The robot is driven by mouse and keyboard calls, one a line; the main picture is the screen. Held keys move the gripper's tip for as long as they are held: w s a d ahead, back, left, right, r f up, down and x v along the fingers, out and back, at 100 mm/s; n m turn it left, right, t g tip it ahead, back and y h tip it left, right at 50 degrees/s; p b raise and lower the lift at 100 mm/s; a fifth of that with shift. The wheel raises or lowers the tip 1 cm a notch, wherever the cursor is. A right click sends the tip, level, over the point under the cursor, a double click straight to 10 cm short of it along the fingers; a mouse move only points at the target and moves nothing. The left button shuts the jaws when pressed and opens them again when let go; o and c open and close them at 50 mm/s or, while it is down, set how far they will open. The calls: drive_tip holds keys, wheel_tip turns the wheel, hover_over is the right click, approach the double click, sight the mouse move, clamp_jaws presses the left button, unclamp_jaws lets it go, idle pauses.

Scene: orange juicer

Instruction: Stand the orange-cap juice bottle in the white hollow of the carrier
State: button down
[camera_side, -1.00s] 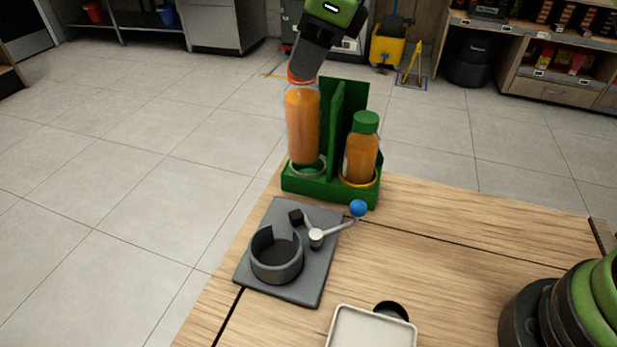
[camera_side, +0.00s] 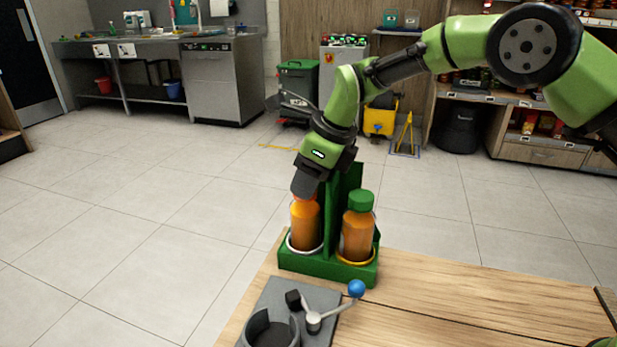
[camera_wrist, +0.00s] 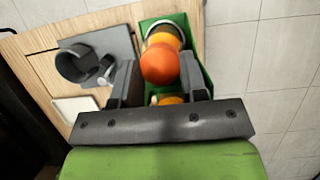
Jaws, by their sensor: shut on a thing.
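The orange-cap juice bottle (camera_side: 305,226) stands upright in the left place of the green carrier (camera_side: 322,267), its lower end inside the white hollow's ring (camera_side: 291,245). Whether its base touches the floor of the hollow is hidden. My gripper (camera_side: 305,190) is above it, shut on its top, and mostly covers the cap in the side view. In the wrist view the orange cap (camera_wrist: 160,63) sits between my two fingers (camera_wrist: 157,80), with the pale ring (camera_wrist: 150,30) beyond it. A green-cap juice bottle (camera_side: 358,228) stands in the yellow-ringed place (camera_side: 371,257) on the right.
A green divider (camera_side: 346,180) rises between the bottles. A grey juicer base with a round holder (camera_side: 268,330) and a blue-knobbed lever (camera_side: 356,288) is in front of the carrier. The wooden table (camera_side: 480,300) to the right is largely clear.

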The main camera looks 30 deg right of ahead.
drive_tip(key=shift+f, duration=0.1)
drive_tip(key=c, duration=0.7)
unclamp_jaws()
drive_tip(key=shift+o, duration=0.2)
drive_tip(key=v, duration=1.3)
drive_tip(key=s+d+r+n+t, duration=0.1)
drive_tip(key=s+d+r+n, duration=0.25)
drive_tip(key=s+n, duration=0.2)
drive_tip(key=s+d+r+n+t, duration=0.1)
drive_tip(key=s+d+r+n, duration=0.1)
drive_tip(key=s+r+n, duration=0.3)
drive_tip(key=s+d+f+n+t, duration=0.1)
drive_tip(key=s+f+n, duration=0.1)
drive_tip(key=s+n, duration=0.4)
drive_tip(key=s+d+f+n+t+h, duration=0.1)
drive_tip(key=s+d+f+n, duration=0.1)
drive_tip(key=s+n, duration=0.4)
drive_tip(key=s+f, duration=0.1)
drive_tip(key=s, duration=0.3)
drive_tip(key=shift+d, duration=0.35)
